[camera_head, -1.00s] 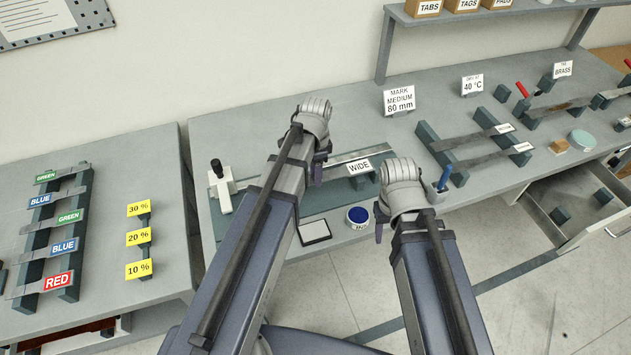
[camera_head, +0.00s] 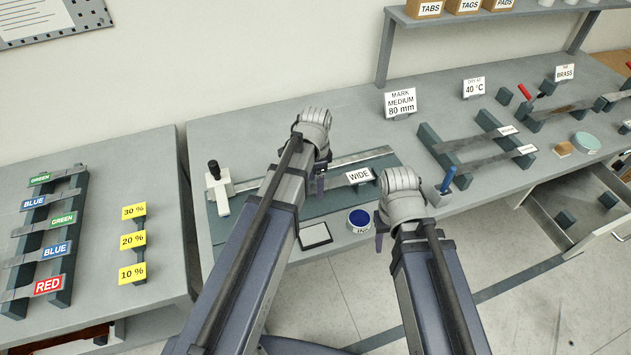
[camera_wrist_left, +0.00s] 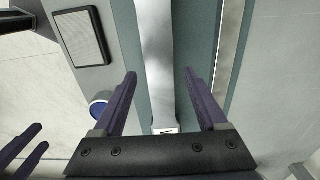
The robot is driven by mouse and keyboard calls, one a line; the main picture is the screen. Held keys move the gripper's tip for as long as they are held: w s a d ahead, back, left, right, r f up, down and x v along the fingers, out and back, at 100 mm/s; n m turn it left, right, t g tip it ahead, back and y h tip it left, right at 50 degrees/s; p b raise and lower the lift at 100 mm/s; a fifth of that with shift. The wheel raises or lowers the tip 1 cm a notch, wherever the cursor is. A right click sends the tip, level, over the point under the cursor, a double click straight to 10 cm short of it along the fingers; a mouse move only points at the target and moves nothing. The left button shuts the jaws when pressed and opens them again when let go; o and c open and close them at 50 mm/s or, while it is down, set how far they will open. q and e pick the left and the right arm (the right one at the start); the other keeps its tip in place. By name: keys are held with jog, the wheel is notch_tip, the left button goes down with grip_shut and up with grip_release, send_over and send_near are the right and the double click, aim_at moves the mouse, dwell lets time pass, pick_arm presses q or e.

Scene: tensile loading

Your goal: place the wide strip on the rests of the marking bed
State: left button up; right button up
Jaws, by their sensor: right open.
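The wide strip (camera_wrist_left: 157,60) is a flat silver bar lying lengthwise over the teal marking bed (camera_head: 322,204). Its white WIDE tag (camera_head: 360,176) shows at its right end in the head view. My left gripper (camera_head: 321,184) is above the strip. In the left wrist view its fingers (camera_wrist_left: 159,98) are spread, one either side of the strip, with gaps. The rests are mostly hidden by the strip, tag and my arm, so I cannot tell the contact at both ends. My right gripper (camera_head: 380,232) is open and empty, near the bench's front edge.
A white stamp-like tool (camera_head: 218,186) stands at the bed's left end. A blue ink pot (camera_head: 360,220) and a framed pad (camera_head: 315,235) lie in front. A blue-handled tool (camera_head: 447,180) stands right of my right gripper. Other strips lie on racks (camera_head: 433,145).

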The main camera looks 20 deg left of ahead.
aim_at(315, 187)
pick_arm(q)
jog(key=shift+r, duration=0.1)
notch_tip(315, 187, up, 12)
jog(key=p, duration=1.2)
jog(key=s+d+n+y, duration=0.1)
jog(key=s+d+n, duration=0.6)
jog(key=s+d, duration=0.3)
jog(key=s, duration=0.4)
jog(key=shift+s+d+r+n, duration=0.15)
jog(key=shift+s+d+n, duration=0.05)
jog(key=shift+d+n, duration=0.1)
